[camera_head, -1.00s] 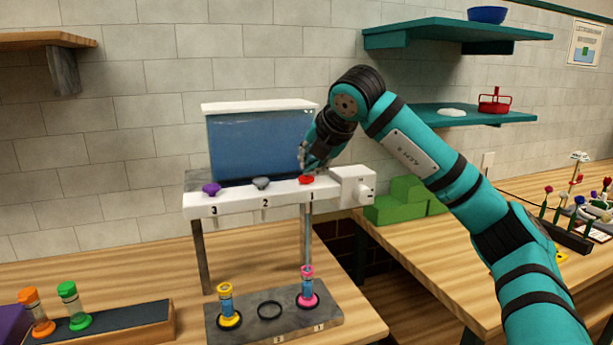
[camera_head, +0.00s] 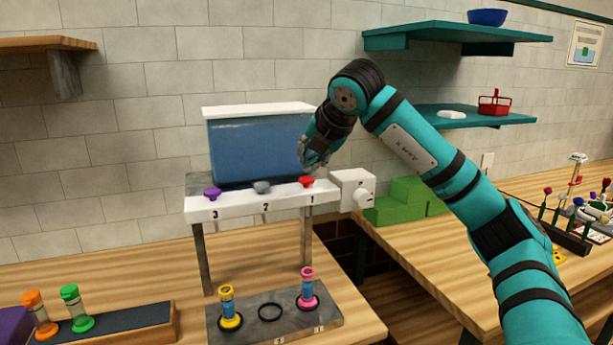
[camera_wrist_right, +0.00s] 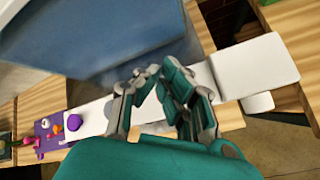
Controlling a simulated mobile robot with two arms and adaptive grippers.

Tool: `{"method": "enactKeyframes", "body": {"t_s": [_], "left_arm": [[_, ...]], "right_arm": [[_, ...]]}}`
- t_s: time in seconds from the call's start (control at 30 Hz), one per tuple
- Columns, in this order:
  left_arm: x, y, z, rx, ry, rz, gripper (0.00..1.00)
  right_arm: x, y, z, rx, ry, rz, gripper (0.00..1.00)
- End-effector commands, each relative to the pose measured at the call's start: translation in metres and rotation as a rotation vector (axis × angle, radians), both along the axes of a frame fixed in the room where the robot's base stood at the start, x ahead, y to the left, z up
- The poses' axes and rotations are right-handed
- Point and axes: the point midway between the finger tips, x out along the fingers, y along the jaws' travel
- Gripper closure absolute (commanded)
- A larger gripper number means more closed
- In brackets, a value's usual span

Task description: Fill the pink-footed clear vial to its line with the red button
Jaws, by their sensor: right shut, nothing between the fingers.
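The pink-footed clear vial (camera_head: 307,290) stands upright in the right ring of the grey base plate, below outlet 1, with a pink top and blue liquid inside. Its fill line is too small to make out. The red button (camera_head: 306,181) is on the white dispenser bar above the number 1. My right gripper (camera_head: 307,166) is shut and empty, just above the red button, pointing down; contact is not clear. In the right wrist view the gripper (camera_wrist_right: 158,92) hides the red button. My left gripper is not in view.
The blue tank (camera_head: 262,148) stands behind the bar. Purple (camera_head: 212,194) and grey (camera_head: 262,187) buttons are to the left, and a white knob box (camera_head: 352,188) is to the right. A yellow-footed vial (camera_head: 229,308) stands in the left ring; the middle ring (camera_head: 270,312) is empty.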

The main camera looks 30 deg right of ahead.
Motion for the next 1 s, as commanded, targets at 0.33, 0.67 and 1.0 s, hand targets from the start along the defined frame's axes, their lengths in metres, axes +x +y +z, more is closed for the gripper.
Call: {"method": "enactKeyframes", "body": {"t_s": [0.33, 0.67, 1.0], "left_arm": [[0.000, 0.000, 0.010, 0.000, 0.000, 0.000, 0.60], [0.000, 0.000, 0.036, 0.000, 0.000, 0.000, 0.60], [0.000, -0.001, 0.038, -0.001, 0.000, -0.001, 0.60]], "right_arm": [[0.000, 0.000, 0.013, 0.001, -0.001, -0.001, 1.00], [0.000, 0.000, 0.046, 0.001, -0.001, -0.002, 1.00], [0.000, 0.000, 0.050, 0.001, 0.000, -0.001, 1.00]]}}
